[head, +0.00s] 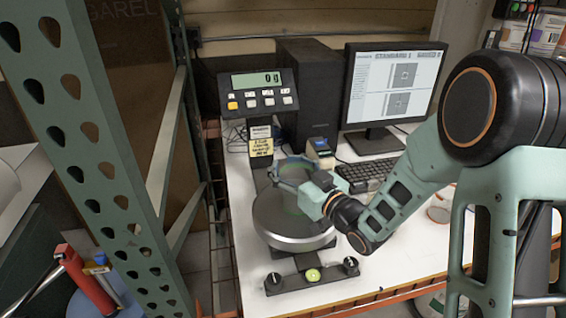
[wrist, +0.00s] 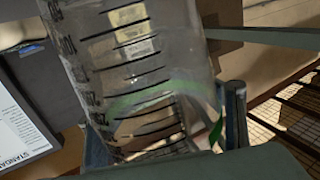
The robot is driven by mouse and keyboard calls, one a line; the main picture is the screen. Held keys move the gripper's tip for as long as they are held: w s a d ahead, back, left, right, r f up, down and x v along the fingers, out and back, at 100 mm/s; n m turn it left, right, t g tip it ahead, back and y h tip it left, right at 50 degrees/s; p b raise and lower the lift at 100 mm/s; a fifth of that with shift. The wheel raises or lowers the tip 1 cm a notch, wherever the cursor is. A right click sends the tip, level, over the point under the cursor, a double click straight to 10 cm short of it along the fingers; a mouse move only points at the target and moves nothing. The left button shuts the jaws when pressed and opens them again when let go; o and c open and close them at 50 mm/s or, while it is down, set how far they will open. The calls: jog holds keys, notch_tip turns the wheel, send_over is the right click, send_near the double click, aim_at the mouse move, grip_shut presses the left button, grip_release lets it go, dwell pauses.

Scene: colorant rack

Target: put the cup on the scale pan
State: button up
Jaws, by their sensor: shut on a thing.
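The cup (wrist: 135,65) is clear with black graduation marks and fills the middle of the wrist view. In the head view the cup (head: 291,202) shows faintly, over the round grey scale pan (head: 290,232). My gripper (head: 292,172) is shut around the cup near its upper part, with a finger on each side in the wrist view (wrist: 165,125). The cup looks roughly upright in the head view. I cannot tell whether its base touches the pan. The scale display (head: 256,80) reads 0 g.
A keyboard (head: 366,172) and monitor (head: 391,88) stand behind and right of the scale. A small device (head: 320,152) sits behind the gripper. A green perforated rack post (head: 92,130) rises at left. White table (head: 385,262) is clear at front right.

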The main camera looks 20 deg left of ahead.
jog(key=shift+f, duration=0.15)
jog(key=o, duration=1.1)
jog(key=shift+o, duration=0.2)
jog(key=shift+r, duration=0.25)
jog(key=b+v, duration=0.2)
jog(key=v, duration=1)
